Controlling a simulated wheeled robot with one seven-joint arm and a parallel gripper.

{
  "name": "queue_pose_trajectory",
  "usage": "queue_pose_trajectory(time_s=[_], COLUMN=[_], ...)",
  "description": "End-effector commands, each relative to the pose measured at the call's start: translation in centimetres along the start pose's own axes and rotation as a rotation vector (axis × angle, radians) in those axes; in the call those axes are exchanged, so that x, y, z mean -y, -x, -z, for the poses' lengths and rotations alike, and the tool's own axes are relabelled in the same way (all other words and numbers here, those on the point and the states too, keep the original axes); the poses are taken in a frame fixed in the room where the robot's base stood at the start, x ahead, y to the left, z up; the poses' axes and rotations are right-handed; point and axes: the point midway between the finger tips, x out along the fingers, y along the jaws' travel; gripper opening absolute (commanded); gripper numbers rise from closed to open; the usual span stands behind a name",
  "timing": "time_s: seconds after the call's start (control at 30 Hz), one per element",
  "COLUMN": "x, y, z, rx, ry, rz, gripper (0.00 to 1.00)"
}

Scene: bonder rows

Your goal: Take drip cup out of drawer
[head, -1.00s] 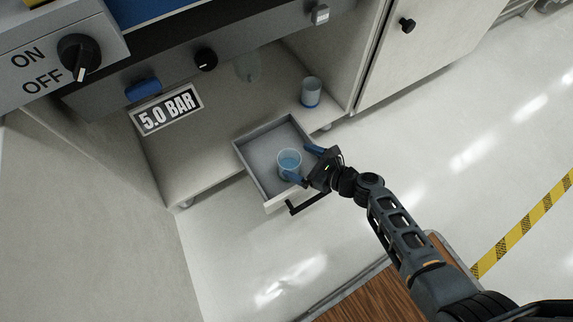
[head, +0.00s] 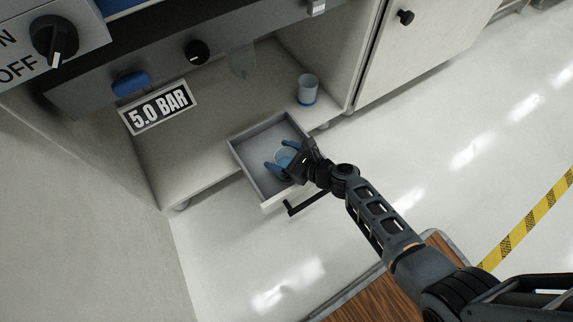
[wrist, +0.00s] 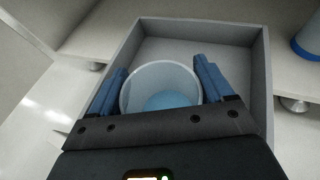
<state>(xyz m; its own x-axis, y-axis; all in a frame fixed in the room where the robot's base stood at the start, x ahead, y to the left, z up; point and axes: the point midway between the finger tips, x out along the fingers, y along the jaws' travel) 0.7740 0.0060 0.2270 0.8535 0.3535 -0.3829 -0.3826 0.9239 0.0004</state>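The drip cup (head: 284,157) is a clear cup with blue in its bottom, standing in the open grey drawer (head: 243,161). My gripper (head: 283,156) is down at the drawer with its two blue fingers on either side of the cup. In the wrist view the cup (wrist: 160,82) sits between the spread fingers (wrist: 158,88). A small gap shows beside the right finger; the left finger is very near the cup wall, and I cannot tell if it touches. The front of the cup is hidden behind the gripper's body.
A similar cup (head: 307,89) with a blue base stands on the cabinet shelf (head: 200,150), right of the drawer. The drawer's black handle (head: 305,203) sticks out at the front. A "5.0 BAR" sign (head: 159,107) and knobs are above. A wooden top (head: 375,296) lies below my arm.

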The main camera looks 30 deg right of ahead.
Motion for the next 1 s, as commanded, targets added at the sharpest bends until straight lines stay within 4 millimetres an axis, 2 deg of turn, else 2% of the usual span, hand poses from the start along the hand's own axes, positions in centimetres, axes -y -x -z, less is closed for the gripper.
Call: queue_pose_trajectory(time_s=[0.07, 0.4, 0.77, 1.0], x=[0.0, 0.0, 0.0, 0.0], y=[0.0, 0.0, 0.1, 0.5], z=[0.0, 0.0, -0.2, -1.2], rx=[0.0, 0.0, 0.001, 0.001], ry=[0.0, 0.0, 0.001, 0.002], rz=[0.0, 0.0, 0.0, 0.0], gripper=[0.72, 0.4, 0.39, 0.39])
